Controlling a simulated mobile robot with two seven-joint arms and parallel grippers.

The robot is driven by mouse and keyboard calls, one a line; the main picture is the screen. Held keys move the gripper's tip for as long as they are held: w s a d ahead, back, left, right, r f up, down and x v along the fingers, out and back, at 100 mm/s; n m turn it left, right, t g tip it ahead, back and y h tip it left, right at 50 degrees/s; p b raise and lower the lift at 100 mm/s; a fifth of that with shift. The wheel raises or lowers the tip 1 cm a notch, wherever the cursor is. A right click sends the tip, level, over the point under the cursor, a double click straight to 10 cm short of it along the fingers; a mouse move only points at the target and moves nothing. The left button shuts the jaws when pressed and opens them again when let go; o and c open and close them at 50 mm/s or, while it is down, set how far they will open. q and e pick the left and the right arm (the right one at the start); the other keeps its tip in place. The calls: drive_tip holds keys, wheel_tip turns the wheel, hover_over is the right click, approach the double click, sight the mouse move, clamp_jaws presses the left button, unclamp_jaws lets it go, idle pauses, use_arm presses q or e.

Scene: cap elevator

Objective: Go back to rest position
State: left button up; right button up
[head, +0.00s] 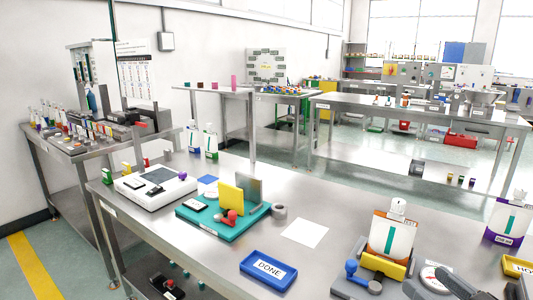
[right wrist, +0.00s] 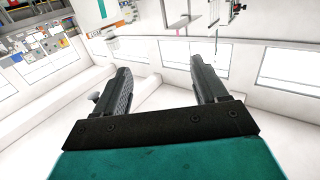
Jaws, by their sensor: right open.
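My right gripper shows in the head view as a dark shape (head: 458,284) low at the right edge of the near bench, partly cut off by the frame. In the right wrist view its two dark fingers (right wrist: 160,68) stand wide apart with nothing between them. My left gripper is in neither view. A white pouch with an orange label and a white cap (head: 392,236) stands upright in a fixture with a yellow block (head: 385,264), left of my right gripper.
The near bench (head: 330,210) holds a blue DONE tray (head: 268,269), a teal fixture (head: 215,228) with a yellow plate, a white scale (head: 150,190) and a white sheet (head: 304,232). A purple-labelled pouch (head: 506,218) and a yellow tray (head: 516,267) are at the right.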

drive_tip(key=s+a+f+m+g+h, duration=0.1)
drive_tip(key=s+a+f+g+h, duration=0.25)
drive_tip(key=s+f+g, duration=0.45)
drive_tip(key=s+a+f+g+h, duration=0.2)
drive_tip(key=s+a+f+g, duration=0.3)
drive_tip(key=s+f, duration=0.4)
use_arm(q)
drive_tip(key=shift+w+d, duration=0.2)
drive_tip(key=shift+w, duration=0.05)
use_arm(e)
drive_tip(key=w+a+f+t+y, duration=0.2)
drive_tip(key=w+a+f+t, duration=0.1)
drive_tip(key=w+f+t, duration=0.3)
wheel_tip(320, 180, down, 2)
drive_tip(key=shift+w+f+t, duration=0.2)
drive_tip(key=shift+w+t, duration=0.05)
drive_tip(key=shift+t, duration=0.25)
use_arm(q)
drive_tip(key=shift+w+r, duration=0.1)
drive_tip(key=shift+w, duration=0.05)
